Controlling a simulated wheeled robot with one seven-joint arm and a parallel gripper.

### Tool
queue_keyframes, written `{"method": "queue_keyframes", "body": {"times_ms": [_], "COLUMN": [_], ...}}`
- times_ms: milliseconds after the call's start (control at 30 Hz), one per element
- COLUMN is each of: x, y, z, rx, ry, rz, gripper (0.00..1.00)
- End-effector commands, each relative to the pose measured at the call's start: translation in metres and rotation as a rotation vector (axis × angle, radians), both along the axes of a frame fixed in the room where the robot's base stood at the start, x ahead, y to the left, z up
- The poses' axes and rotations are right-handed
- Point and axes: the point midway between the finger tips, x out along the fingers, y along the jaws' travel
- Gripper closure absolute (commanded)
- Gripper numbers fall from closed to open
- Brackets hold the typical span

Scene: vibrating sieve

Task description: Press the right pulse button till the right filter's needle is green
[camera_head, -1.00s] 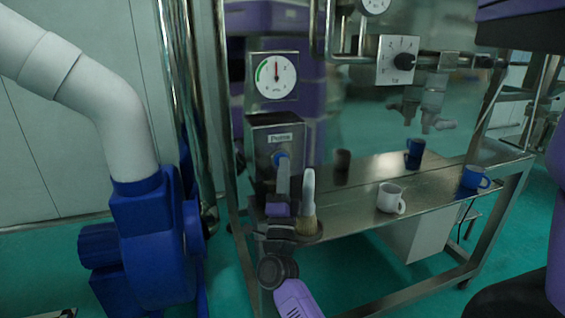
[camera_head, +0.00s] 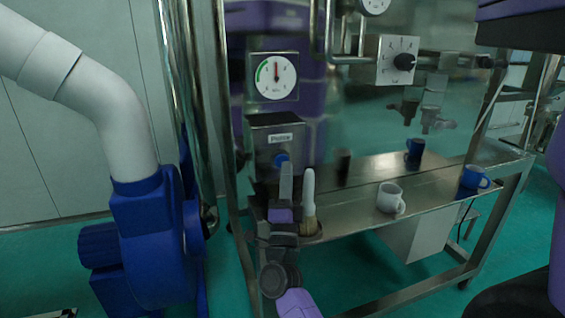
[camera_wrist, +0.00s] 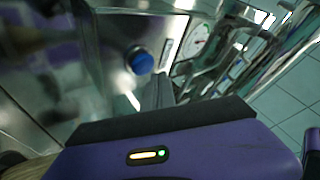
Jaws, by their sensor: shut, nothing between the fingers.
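A grey pulse box (camera_head: 276,140) carries a blue button (camera_head: 281,158) on its front. The button (camera_wrist: 139,60) also shows in the wrist view, uncovered. Above the box, a round white gauge (camera_head: 276,76) has a red needle pointing nearly straight up, to the right of the green arc, not on it. The gauge (camera_wrist: 196,40) is partly visible in the wrist view. My gripper (camera_head: 287,168) is shut and empty, its fingertips just below the button in the head view. In the wrist view the fingertips (camera_wrist: 157,90) appear apart from the button, below and right of it.
A brush (camera_head: 309,200) with a pale handle stands right beside my gripper. A white mug (camera_head: 390,198) and a blue mug (camera_head: 474,178) stand on the steel shelf (camera_head: 350,212). A dial box (camera_head: 397,60) is at upper right. A blue blower (camera_head: 150,240) stands left.

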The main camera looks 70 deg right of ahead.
Motion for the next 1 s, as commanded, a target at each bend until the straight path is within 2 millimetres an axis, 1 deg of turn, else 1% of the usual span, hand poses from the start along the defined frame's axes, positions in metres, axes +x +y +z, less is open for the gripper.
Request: {"method": "queue_keyframes", "body": {"times_ms": [300, 500, 1000], "x": [-0.019, -0.028, -0.030], "y": [0.022, 0.034, 0.035], "z": [-0.001, 0.000, 0.000], "rx": [0.002, 0.001, 0.000], "ry": [0.000, 0.001, 0.000], "rz": [0.001, 0.001, 0.000], "gripper": [1.00, 1.00, 1.00]}}
